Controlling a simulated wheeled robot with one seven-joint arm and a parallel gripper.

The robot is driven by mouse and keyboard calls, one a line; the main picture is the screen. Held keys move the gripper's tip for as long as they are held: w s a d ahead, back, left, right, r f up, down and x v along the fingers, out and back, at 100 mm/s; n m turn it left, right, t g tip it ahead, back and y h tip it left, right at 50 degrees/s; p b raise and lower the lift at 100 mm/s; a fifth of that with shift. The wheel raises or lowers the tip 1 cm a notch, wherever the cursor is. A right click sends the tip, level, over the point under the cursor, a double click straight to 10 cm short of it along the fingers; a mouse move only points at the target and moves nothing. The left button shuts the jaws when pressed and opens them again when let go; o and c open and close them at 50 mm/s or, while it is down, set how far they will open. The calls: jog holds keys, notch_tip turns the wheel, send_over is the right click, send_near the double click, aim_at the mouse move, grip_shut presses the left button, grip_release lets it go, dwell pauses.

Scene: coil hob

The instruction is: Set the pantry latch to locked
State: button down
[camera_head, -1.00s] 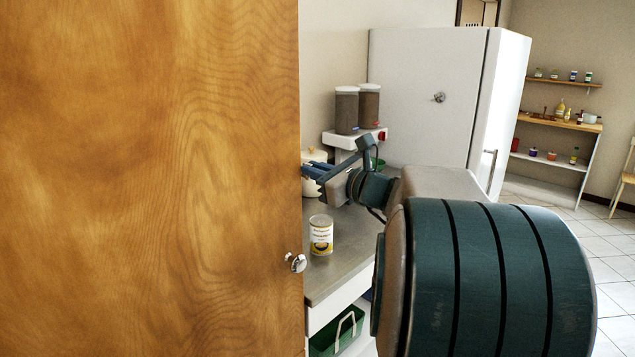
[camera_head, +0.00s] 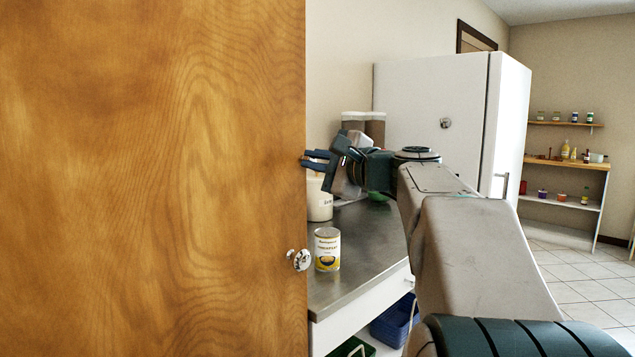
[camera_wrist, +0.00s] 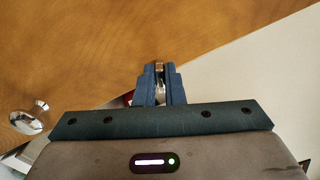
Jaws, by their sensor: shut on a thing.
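A wooden door (camera_head: 150,180), apparently the pantry's, fills the left of the head view. My gripper (camera_head: 308,160) is at the door's right edge, above the knob. In the wrist view its two blue fingers (camera_wrist: 160,78) are shut on a small metal piece (camera_wrist: 159,68) against the wood, apparently the latch. Most of this piece is hidden between the fingers, so its setting cannot be read. In the head view the latch is hidden by the door edge and fingers.
A round metal knob (camera_head: 299,260) sits low on the door; it also shows in the wrist view (camera_wrist: 30,118). A can (camera_head: 327,249) and white canister (camera_head: 319,198) stand on the counter (camera_head: 365,250) behind. A white fridge (camera_head: 430,90) stands farther back.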

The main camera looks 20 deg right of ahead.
jog(key=n+b, duration=0.2)
jog(key=f+n+b, duration=0.1)
jog(key=n+b, duration=0.1)
jog(key=b, duration=0.1)
jog(key=shift+a+f+n, duration=0.1)
jog(key=shift+n, duration=0.2)
dwell(0.4)
jog(key=c, duration=1.5)
grip_release()
jog(key=shift+s, duration=0.2)
jog(key=v, duration=1.3)
jog(key=shift+s, duration=0.25)
